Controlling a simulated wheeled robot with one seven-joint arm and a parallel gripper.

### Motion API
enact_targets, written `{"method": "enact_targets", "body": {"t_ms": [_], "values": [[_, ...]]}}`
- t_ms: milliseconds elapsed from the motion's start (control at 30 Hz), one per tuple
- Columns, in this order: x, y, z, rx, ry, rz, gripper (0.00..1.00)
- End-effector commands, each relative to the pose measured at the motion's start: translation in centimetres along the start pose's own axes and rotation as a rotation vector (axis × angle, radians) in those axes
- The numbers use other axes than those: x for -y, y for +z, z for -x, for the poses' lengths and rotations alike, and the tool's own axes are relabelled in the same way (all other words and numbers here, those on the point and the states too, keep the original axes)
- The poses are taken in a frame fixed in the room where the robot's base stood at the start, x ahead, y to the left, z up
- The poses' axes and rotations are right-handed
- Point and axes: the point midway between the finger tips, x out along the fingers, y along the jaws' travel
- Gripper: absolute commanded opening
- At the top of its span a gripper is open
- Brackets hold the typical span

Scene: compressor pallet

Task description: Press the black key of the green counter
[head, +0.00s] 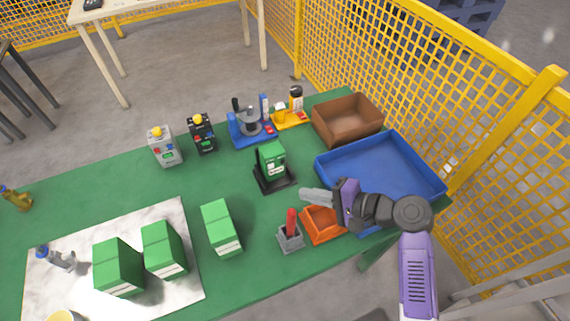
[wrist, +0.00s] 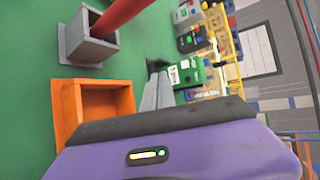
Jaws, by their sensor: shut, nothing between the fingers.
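The green counter (head: 271,160) stands on a black base (head: 274,183) near the middle of the table in the head view. It has a white label on its front. In the wrist view the counter (wrist: 187,73) is just beyond my fingertips, turned on its side. The black key is too small to tell apart from the dark base. My gripper (head: 304,194) is shut and empty, to the right of and nearer than the counter, apart from it. In the wrist view my gripper's fingers (wrist: 157,92) point toward the counter and hide part of it.
An orange bin (head: 322,226) and a grey holder (head: 291,243) with a red handle lie close to my gripper. A blue tray (head: 395,145) and a brown box (head: 350,105) are at the right. Green boxes (head: 221,229) stand left. Other devices (head: 203,136) line the back.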

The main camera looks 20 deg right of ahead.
Motion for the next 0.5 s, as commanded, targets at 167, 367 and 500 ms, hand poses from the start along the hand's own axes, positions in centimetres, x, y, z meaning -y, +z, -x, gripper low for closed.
{"method": "enact_targets", "body": {"t_ms": [167,367,500], "values": [[-0.55,1.3,0.05,0.052,0.024,-0.044,0.0],[-0.55,1.27,0.05,0.05,0.024,-0.048,0.0],[-0.54,1.22,0.0,0.049,0.023,-0.047,0.0]]}}
